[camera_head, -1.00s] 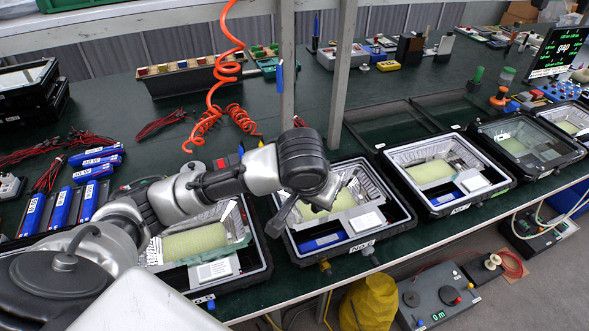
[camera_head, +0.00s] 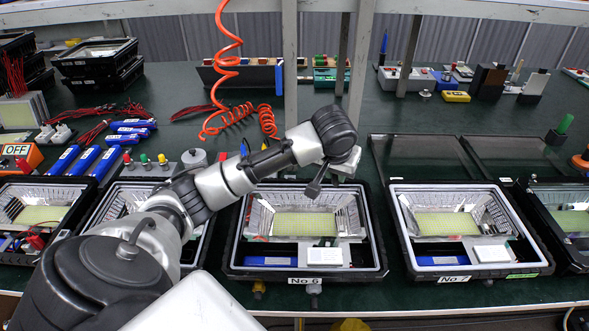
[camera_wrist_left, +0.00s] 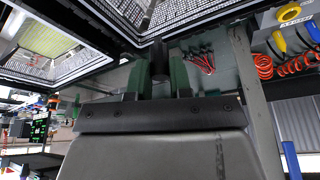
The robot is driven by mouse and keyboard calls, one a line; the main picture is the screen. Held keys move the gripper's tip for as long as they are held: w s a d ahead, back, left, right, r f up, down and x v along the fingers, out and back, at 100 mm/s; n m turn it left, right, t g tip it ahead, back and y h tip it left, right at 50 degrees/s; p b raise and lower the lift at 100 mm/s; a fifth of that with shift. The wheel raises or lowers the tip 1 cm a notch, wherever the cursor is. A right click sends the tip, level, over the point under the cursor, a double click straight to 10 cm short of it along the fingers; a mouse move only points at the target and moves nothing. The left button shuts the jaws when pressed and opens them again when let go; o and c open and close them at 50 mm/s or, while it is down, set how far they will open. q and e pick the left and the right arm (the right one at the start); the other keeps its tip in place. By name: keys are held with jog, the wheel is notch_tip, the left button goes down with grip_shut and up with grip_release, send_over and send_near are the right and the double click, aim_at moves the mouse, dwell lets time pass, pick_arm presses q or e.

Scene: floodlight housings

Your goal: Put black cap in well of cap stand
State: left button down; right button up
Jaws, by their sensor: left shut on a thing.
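My left gripper (camera_head: 318,180) hangs above the back part of the No 6 housing, apart from it. In the left wrist view its two green-padded fingers (camera_wrist_left: 158,75) are shut on a dark cylinder, which looks like the black cap (camera_wrist_left: 158,55). In the head view the cap is too small to make out clearly. A grey block with red, yellow and green knobs (camera_head: 147,170) stands behind the housings, left of my arm. I cannot tell whether it is the cap stand; no empty well shows clearly. My right gripper is not in view.
Open floodlight housings line the front edge, among them No 6 (camera_head: 305,277) and No 7 (camera_head: 455,267). A coiled orange hose (camera_head: 229,70) hangs behind my arm. Posts (camera_head: 290,70) rise from the bench. Blue batteries (camera_head: 85,160) lie at left.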

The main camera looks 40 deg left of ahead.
pick_arm(q)
jog(key=a+f, duration=0.1)
jog(key=a, duration=0.2)
jog(key=w+a+f+n+b, duration=0.1)
jog(key=a+f, duration=0.1)
jog(key=a, duration=0.2)
jog(key=w+a+f+n+b, duration=0.1)
jog(key=a, duration=0.2)
jog(key=shift+w+a+f+y, duration=0.2)
jog(key=shift+w+a+y, duration=0.05)
jog(key=shift+a+y, duration=0.05)
send_over(291, 177)
jog(key=s, duration=0.2)
jog(key=f, duration=0.3)
jog(key=d+f, duration=0.1)
jog(key=f, duration=0.1)
jog(key=shift+w+f, duration=0.25)
jog(key=shift+f, duration=0.1)
jog(key=shift+a+f, duration=0.15)
jog(key=shift+a, duration=0.1)
jog(key=shift+f, duration=2)
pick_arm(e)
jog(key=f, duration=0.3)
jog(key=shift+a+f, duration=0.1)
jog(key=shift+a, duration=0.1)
pick_arm(q)
jog(key=c, duration=1)
grip_release()
jog(key=shift+f, duration=0.1)
